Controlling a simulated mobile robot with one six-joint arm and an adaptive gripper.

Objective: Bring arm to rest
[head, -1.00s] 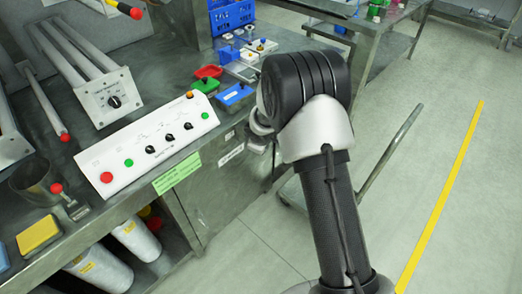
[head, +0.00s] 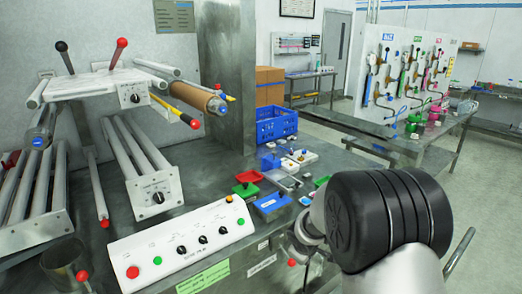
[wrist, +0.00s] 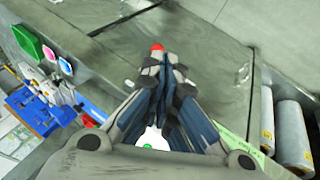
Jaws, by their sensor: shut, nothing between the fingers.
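My arm (head: 390,215) is bent at the right of the head view, in front of the bench's right end; its black joint cover hides what lies behind it. In the wrist view my gripper (wrist: 166,68) is shut with its fingers together and nothing between them. A small red knob (wrist: 157,47) shows just beyond the fingertips; I cannot tell whether they touch it. In the head view the fingers are mostly hidden.
The metal bench carries a white control panel (head: 180,243), a red tray (head: 249,176), a blue tray (head: 272,204) and a blue crate (head: 277,124). Rollers stand at the left. White rolls (wrist: 291,135) show in the wrist view. Open floor (head: 496,215) lies to the right.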

